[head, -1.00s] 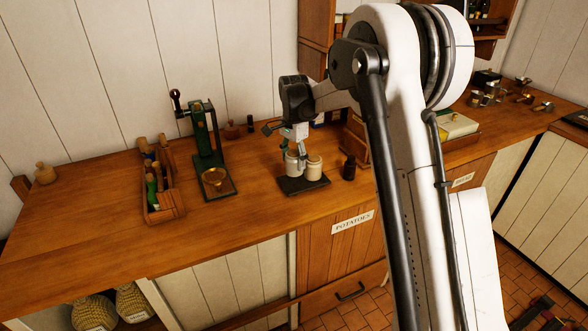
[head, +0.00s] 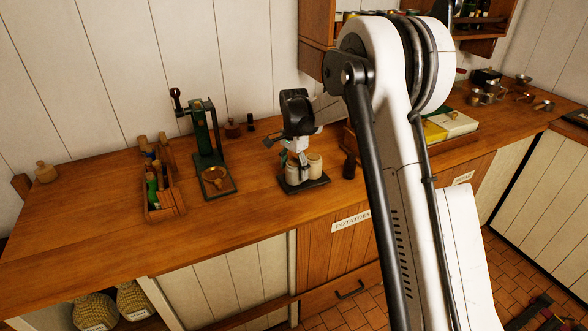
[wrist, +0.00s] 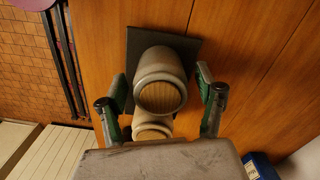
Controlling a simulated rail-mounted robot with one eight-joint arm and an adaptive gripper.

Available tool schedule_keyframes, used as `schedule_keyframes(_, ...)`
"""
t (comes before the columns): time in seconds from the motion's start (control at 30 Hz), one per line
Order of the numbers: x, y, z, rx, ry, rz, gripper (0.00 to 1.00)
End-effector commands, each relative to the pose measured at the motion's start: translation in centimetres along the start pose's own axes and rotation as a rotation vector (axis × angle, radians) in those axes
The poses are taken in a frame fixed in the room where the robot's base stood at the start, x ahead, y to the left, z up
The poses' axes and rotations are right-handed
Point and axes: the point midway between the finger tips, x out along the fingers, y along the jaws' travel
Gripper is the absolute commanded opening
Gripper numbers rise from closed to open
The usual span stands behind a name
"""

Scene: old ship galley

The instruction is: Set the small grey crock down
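The small grey crock (head: 293,174) stands upright at the left of the dark square board (head: 318,183), with a second pale crock (head: 315,164) close to its right. In the wrist view the grey crock (wrist: 160,82) shows its round, wood-coloured top between my two green-padded fingers. The second crock (wrist: 152,128) shows below it, partly hidden by my gripper's body. My gripper (wrist: 161,88) is open around the grey crock, with a narrow gap on each side. In the head view my gripper (head: 297,158) hides part of the crock's top.
A small dark bottle (head: 349,166) stands just right of the board. A green stand with a brass pan (head: 216,180) and a wooden caddy with bottles (head: 163,205) are to the left. The counter (head: 255,205) is clear in front and between them.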

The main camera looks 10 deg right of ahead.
Motion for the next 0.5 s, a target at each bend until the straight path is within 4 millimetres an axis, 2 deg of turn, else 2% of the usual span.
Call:
schedule_keyframes(0.27, -0.3, 0.0, 0.0, 0.000, 0.000, 0.000, 0.67)
schedule_keyframes(0.37, -1.1, 0.0, 0.0, 0.000, 0.000, 0.000, 0.67)
schedule_keyframes(0.5, -3.5, 0.0, 0.0, 0.000, 0.000, 0.000, 0.67)
